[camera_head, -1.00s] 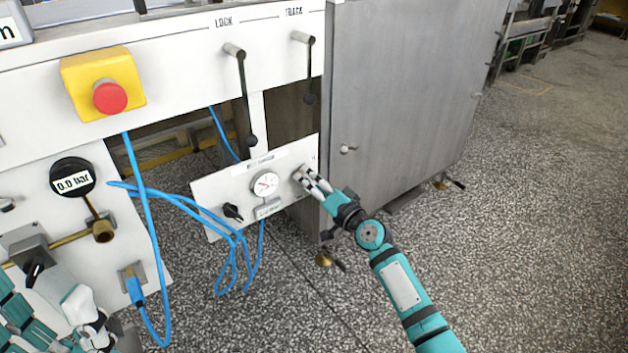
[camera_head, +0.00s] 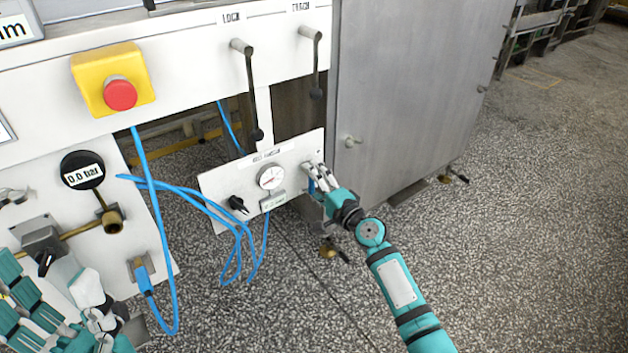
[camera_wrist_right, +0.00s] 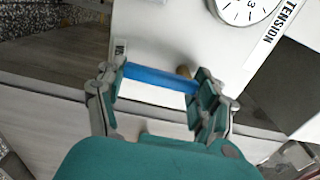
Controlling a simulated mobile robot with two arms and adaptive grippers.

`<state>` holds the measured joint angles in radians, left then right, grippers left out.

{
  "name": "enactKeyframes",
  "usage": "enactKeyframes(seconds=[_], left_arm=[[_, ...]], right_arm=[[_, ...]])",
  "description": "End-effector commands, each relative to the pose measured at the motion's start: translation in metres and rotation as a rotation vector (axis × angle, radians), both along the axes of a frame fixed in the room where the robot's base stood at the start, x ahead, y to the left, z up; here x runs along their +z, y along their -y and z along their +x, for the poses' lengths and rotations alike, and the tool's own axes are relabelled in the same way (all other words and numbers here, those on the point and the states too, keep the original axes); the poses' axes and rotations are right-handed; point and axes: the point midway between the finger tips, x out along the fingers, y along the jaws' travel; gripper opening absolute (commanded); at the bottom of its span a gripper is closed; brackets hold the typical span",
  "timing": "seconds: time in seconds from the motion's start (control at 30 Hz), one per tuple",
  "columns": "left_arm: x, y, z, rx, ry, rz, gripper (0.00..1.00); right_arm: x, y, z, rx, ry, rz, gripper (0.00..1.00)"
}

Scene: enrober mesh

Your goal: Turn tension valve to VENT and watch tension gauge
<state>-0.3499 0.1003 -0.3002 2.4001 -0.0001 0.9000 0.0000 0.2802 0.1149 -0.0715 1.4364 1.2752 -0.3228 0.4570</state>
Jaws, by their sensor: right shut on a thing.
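The tension panel (camera_head: 222,190) is a white plate low under the machine. It carries a round white tension gauge (camera_head: 271,176), too small in the head view to read. In the right wrist view only the lower part of the gauge dial (camera_wrist_right: 243,8) shows, beside a TENSION label; its needle is out of frame. My right gripper (camera_head: 317,180) is at the panel's right end, shut on a blue valve handle (camera_wrist_right: 160,78). The handle lies across between both fingers, with a brass stem behind it. My left gripper (camera_head: 100,322) is at the lower left; its jaws are unclear.
A black knob (camera_head: 237,204) sits left of the gauge. Blue hoses (camera_head: 205,207) loop past the panel's left side. LOCK (camera_head: 249,90) and TRACK (camera_head: 314,65) levers hang above. A red stop button (camera_head: 119,95) and a 0.0 bar gauge (camera_head: 82,171) are left. A steel cabinet (camera_head: 415,90) stands right.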

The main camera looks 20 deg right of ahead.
Motion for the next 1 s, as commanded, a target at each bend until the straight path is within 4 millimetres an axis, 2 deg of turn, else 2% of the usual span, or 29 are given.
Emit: enactKeyframes(seconds=[0.37, 0.4, 0.57, 0.87, 1.0], left_arm=[[0.0, 0.0, 0.0, 0.0, 0.0, 0.0, 0.73], [0.0, 0.0, 0.0, 0.0, 0.0, 0.0, 0.73], [0.0, 0.0, 0.0, 0.0, 0.0, 0.0, 0.73], [0.001, -0.001, 0.0, 0.003, 0.002, -0.003, 0.73], [0.001, -0.001, 0.0, 0.001, 0.001, -0.002, 0.73]], right_arm=[[-0.003, 0.0, -0.001, 0.0, -0.008, 0.008, 0.37], [-0.003, 0.0, -0.001, 0.0, -0.008, 0.008, 0.7], [-0.003, 0.0, -0.001, 0.0, -0.006, 0.006, 0.91], [-0.001, 0.0, -0.001, 0.0, -0.004, 0.005, 0.92], [-0.002, 0.005, -0.013, -0.001, -0.004, 0.004, 0.92]])
